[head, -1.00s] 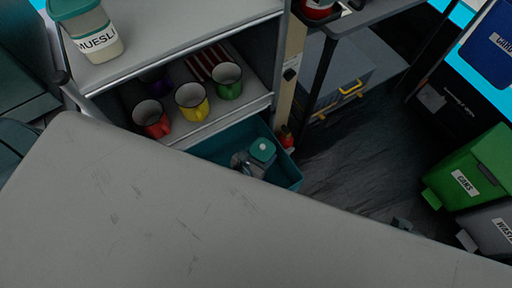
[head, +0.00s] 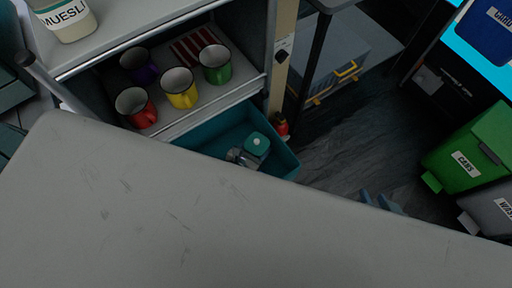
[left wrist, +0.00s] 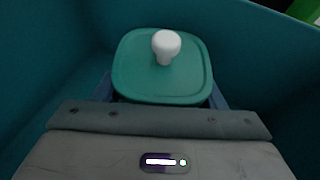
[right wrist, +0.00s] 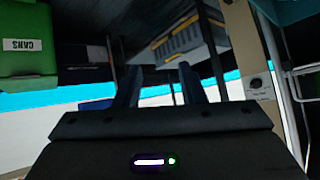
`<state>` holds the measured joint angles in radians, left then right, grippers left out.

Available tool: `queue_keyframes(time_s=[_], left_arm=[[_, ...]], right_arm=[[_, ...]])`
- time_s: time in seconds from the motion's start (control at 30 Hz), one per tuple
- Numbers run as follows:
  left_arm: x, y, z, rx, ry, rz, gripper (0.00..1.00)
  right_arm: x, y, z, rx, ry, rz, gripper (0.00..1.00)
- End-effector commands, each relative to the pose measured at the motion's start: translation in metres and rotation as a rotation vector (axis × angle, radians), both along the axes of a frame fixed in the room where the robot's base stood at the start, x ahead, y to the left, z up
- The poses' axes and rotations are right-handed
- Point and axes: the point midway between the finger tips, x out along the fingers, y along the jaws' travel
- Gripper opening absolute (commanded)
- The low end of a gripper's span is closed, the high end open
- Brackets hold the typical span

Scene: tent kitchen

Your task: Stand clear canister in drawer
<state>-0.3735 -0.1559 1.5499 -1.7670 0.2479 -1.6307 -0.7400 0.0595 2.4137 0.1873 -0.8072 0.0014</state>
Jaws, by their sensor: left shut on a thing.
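The clear canister shows mostly as its teal square lid with a white knob (head: 257,144); the same lid fills the middle of the left wrist view (left wrist: 162,80). It is inside the open teal drawer (head: 215,143), lid up. My left gripper (head: 242,157) is shut on the canister, with a finger on each side below the lid. The canister's body and base are hidden, so I cannot tell whether it touches the drawer floor. My right gripper (head: 381,202) is open and empty, beyond the grey worktop edge; its fingers stand apart in the right wrist view (right wrist: 160,88).
A grey worktop (head: 150,215) covers the foreground and hides the drawer's near part. Above the drawer, a shelf holds red (head: 136,106), yellow (head: 180,90), green (head: 216,66) and purple mugs. A muesli jar (head: 65,18) stands higher. Green (head: 470,155) and grey bins stand right.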

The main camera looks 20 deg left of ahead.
Motion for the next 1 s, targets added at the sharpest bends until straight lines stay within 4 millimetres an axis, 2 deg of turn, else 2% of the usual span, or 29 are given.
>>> queue_keyframes(time_s=[0.57, 0.6, 0.67, 0.7, 1.0], left_arm=[[0.001, 0.000, -0.002, -0.001, -0.002, 0.000, 0.28], [0.000, 0.000, -0.003, 0.000, 0.000, 0.000, 0.70], [0.000, 0.000, -0.003, 0.000, 0.000, 0.000, 0.82], [0.000, 0.000, -0.003, 0.000, 0.000, 0.000, 0.86], [0.000, 0.000, -0.002, 0.000, 0.000, 0.000, 0.86]], right_arm=[[0.008, -0.001, 0.006, -0.003, -0.056, -0.006, 0.36], [0.009, -0.002, 0.007, -0.002, -0.061, -0.006, 0.36], [0.010, -0.002, 0.008, -0.003, -0.064, -0.006, 0.36], [0.010, -0.002, 0.008, -0.003, -0.065, -0.006, 0.36], [0.012, -0.002, 0.009, -0.003, -0.066, -0.006, 0.36]])
